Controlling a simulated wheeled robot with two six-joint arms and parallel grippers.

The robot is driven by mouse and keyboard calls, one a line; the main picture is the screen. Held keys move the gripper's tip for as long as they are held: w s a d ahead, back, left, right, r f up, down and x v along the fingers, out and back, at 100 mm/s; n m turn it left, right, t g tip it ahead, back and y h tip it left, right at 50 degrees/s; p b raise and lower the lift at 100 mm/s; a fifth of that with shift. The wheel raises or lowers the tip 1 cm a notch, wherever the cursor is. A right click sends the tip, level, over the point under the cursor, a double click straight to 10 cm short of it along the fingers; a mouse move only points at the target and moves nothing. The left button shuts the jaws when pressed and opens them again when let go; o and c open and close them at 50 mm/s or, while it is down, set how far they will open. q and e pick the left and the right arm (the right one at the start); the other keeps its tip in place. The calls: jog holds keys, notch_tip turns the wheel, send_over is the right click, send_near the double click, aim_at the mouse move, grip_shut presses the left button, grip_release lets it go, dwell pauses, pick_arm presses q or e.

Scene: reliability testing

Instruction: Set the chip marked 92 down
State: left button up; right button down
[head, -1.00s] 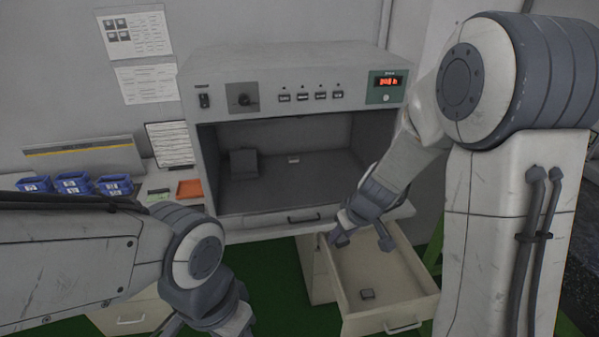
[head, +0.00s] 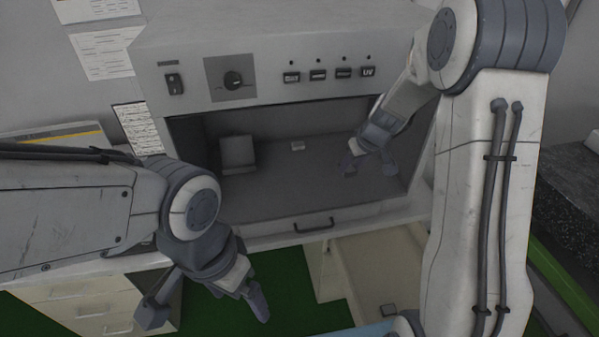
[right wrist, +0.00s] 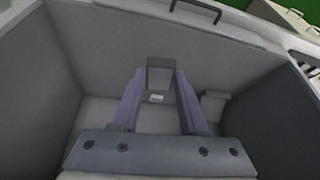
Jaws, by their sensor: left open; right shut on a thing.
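My right gripper (head: 367,168) is inside the open chamber of the grey cabinet, toward its right side. In the right wrist view its fingers (right wrist: 160,88) are shut on a grey chip (right wrist: 161,76) with a darker upper edge. No number is readable on it. It appears held above the chamber floor (head: 290,185); contact cannot be told. A small light chip (head: 297,146) lies on the floor toward the back; it also shows in the right wrist view (right wrist: 156,97). My left gripper (head: 208,302) is open and empty, in front of the cabinet at lower left.
A dark grey block (head: 238,153) stands at the chamber's left. The cabinet's switch panel (head: 275,80) overhangs the opening.

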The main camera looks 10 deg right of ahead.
pick_arm(q)
notch_tip(320, 180, down, 6)
jog(key=r+b, duration=0.1)
jog(key=b, duration=0.3)
pick_arm(e)
jog(key=w+d+f+m+h, duration=0.1)
jog(key=w+d+f, duration=0.2)
jog(key=d, duration=0.2)
jog(key=w+d+f+m, duration=0.1)
jog(key=w+d+f, duration=0.1)
jog(key=w+d, duration=0.25)
jog(key=p, duration=0.4)
send_over(333, 182)
jog(key=s, duration=0.1)
jog(key=f, duration=0.6)
jog(key=shift+s+d+f, duration=0.15)
jog(key=shift+s+f, duration=0.05)
jog(key=shift+f, duration=0.2)
notch_tip(333, 182, down, 3)
jog(key=shift+f+p, duration=0.15)
jog(key=shift+p, duration=0.4)
jog(key=shift+f, duration=0.3)
pick_arm(q)
notch_tip(333, 182, up, 4)
jog(key=shift+r, duration=0.2)
pick_arm(e)
jog(key=shift+f, duration=0.1)
